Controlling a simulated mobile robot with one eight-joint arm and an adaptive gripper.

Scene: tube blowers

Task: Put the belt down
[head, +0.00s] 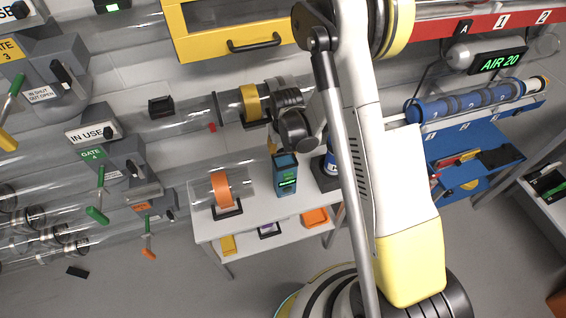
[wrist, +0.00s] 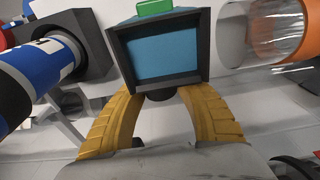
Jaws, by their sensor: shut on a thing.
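I cannot make out a belt for certain in either view. My gripper (head: 272,146) is at the top of a small teal and black device (head: 285,176) above the white table. In the wrist view, the yellow fingers of my gripper (wrist: 158,97) close in on the underside of the dark-framed teal device (wrist: 165,55), which has a green block on top. The device looks roughly upright. Whether its base touches the table is unclear.
Clear pipes run along the wall.

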